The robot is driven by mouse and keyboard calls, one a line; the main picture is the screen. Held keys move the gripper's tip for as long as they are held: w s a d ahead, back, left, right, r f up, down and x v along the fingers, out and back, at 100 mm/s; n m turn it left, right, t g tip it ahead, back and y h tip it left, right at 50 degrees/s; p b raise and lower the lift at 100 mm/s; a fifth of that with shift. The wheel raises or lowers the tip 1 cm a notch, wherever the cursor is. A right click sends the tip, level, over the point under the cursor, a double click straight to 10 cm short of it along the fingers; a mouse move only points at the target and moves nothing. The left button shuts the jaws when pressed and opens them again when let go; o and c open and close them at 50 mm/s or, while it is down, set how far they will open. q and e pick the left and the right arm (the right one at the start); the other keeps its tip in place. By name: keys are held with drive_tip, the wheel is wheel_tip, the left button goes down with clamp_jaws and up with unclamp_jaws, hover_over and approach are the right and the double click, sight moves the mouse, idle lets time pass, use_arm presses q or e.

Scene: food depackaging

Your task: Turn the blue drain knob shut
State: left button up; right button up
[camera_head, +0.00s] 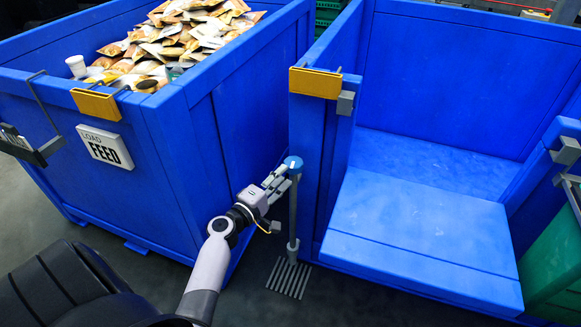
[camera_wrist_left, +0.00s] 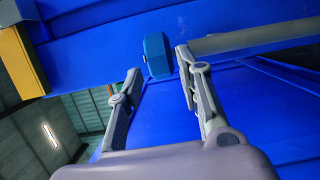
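The blue drain knob (camera_head: 292,164) tops a grey upright post (camera_head: 293,215) between the two large blue bins. My left gripper (camera_head: 279,178) is at the knob, reaching from the lower left. In the left wrist view the knob (camera_wrist_left: 157,55) sits between and just beyond the tips of the two spread fingers. A gap shows on its left side, and the right finger is close to it. I cannot tell whether that finger touches it. My right gripper is not in view.
The left bin (camera_head: 180,170) holds a heap of food packets (camera_head: 180,40) and has a "LOAD FEED" sign (camera_head: 105,147). The right bin (camera_head: 415,225) looks empty. A floor drain grate (camera_head: 289,278) lies at the post's foot. A green bin (camera_head: 553,265) stands at the right edge.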

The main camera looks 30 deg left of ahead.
sight(288, 171)
use_arm(q)
drive_tip(key=w, duration=0.5)
drive_tip(key=shift+w, duration=0.1)
drive_tip(key=shift+d, duration=0.1)
drive_tip(key=shift+c, duration=0.5)
clamp_jaws()
